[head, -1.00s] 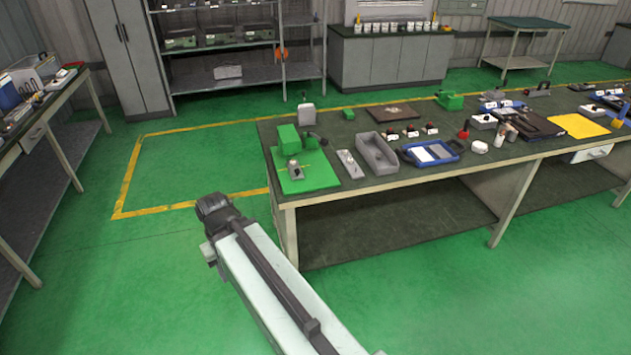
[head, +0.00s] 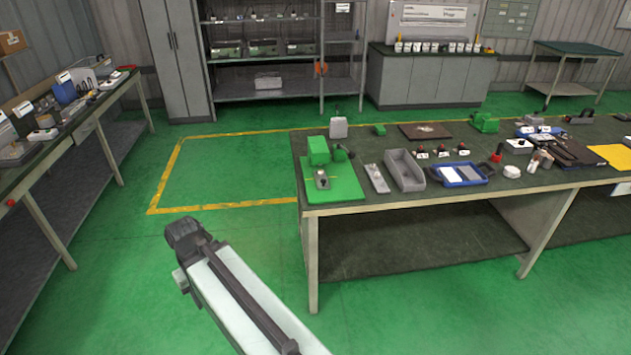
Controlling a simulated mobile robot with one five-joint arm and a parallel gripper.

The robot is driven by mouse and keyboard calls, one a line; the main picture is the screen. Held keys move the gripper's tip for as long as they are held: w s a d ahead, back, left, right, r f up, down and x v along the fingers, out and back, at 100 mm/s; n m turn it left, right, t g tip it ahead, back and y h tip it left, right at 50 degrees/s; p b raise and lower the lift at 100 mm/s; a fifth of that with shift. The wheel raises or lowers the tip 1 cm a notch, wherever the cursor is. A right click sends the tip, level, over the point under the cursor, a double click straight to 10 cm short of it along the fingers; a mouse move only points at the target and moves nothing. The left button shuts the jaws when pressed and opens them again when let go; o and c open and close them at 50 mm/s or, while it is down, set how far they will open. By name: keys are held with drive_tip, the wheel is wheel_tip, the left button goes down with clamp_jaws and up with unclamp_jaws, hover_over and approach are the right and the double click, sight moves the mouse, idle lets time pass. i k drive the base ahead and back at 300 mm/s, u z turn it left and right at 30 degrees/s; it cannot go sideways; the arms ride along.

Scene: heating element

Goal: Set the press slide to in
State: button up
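A green block-shaped device (head: 318,151), which looks like the press, stands on a green base plate (head: 344,190) at the near left corner of the long table. A dark knob or handle (head: 342,153) shows at its right side. A small grey metal part (head: 322,179) sits on the plate in front of it. Which part is the slide, and its position, are too small to tell. My arm reaches up from the bottom of the view, over the floor left of the table and apart from it. My gripper's fingers do not show.
The long table (head: 420,196) holds a grey bin (head: 405,170), a blue tray (head: 460,174) and several small parts right of the press. A side bench (head: 60,140) stands at left. Green floor (head: 110,270) is free between them. Cabinets and shelves line the back wall.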

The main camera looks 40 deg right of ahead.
sight(322, 177)
drive_tip(key=i, duration=1)
drive_tip(key=u, duration=0.05)
